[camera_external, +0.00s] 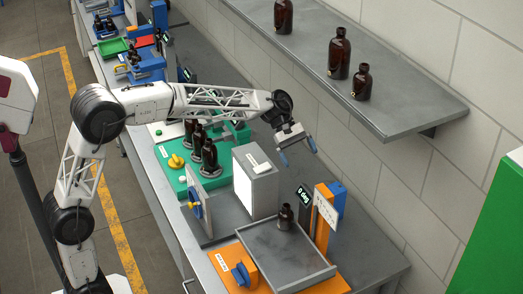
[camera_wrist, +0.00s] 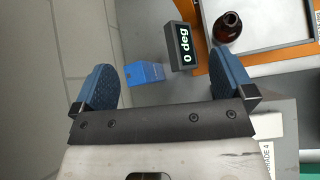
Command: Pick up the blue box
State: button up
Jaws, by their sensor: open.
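The blue box (camera_wrist: 145,74) lies between my open fingers in the wrist view, beside the dark "0 deg" display. In the external view a blue box (camera_external: 338,197) stands partly hidden behind the orange post, near the wall. My gripper (camera_external: 298,152) is open and empty, held above and behind the grey box, to the upper left of the blue box. Its two blue fingers (camera_wrist: 162,62) are spread wide in the wrist view. I see no contact with the blue box.
The "0 deg" display (camera_external: 304,200) and orange post (camera_external: 322,222) stand close to the blue box. A small amber bottle (camera_external: 285,217) stands on the grey tray (camera_external: 290,262). A grey box (camera_external: 264,190) stands left. A shelf (camera_external: 410,105) with bottles overhangs at upper right.

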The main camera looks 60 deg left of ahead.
jog(key=w+a+f+n+h, duration=0.1)
jog(key=w+a+f+n, duration=0.1)
jog(key=w, duration=0.5)
jog(key=w+a+f+n+h, duration=0.2)
jog(key=w+f, duration=0.1)
jog(key=w, duration=0.3)
send_near(334, 186)
jog(key=x, duration=0.4)
jog(key=shift+s+r+t, duration=0.1)
jog(key=shift+s+t, duration=0.2)
jog(key=shift+t, duration=0.1)
jog(key=shift+x, duration=1.25)
jog(key=shift+x, duration=2.6)
